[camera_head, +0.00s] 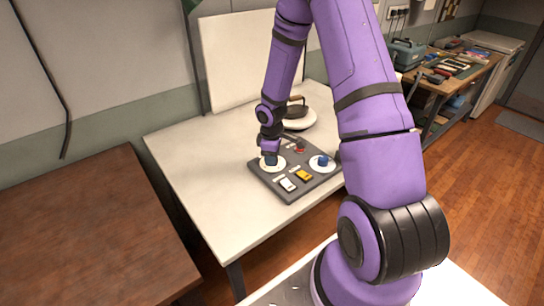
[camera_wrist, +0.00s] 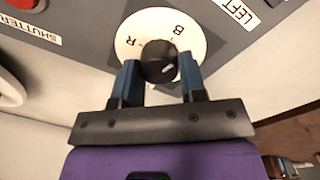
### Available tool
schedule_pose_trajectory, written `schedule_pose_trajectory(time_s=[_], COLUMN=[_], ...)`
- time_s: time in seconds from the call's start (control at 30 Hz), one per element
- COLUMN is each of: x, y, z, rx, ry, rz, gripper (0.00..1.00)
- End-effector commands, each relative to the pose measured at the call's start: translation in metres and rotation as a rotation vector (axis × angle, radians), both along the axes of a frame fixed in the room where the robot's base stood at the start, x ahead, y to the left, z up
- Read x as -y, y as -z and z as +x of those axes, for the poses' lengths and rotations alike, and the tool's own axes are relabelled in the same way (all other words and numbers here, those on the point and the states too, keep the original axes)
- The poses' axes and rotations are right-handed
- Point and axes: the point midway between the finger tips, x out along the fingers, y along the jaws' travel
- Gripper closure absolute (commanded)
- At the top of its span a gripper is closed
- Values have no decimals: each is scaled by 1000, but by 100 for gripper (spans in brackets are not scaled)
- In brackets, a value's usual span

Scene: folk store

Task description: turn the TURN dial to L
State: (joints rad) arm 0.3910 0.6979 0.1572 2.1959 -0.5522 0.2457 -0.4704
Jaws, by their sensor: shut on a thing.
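The control panel (camera_head: 299,184) is a dark grey board lying on a pale table. At its left corner is a dial with a white disc (camera_wrist: 130,35) and a black knob (camera_wrist: 157,52). The dial's own name label is not readable.
The panel also carries a second dial with a blue knob (camera_head: 323,161), a white switch (camera_head: 287,184), a yellow switch (camera_head: 304,175) and a red button (camera_head: 300,149). A dark-handled pale object (camera_head: 299,121) stands behind it. A brown table (camera_head: 90,225) is at left.

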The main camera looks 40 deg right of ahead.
Motion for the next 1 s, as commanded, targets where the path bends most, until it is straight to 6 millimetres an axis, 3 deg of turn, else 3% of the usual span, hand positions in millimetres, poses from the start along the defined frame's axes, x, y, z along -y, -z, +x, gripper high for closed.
schedule_pose_trajectory(time_s=[1.0], x=[2], y=[0], z=[2], rx=[1], ry=[958], rz=[0], gripper=[85])
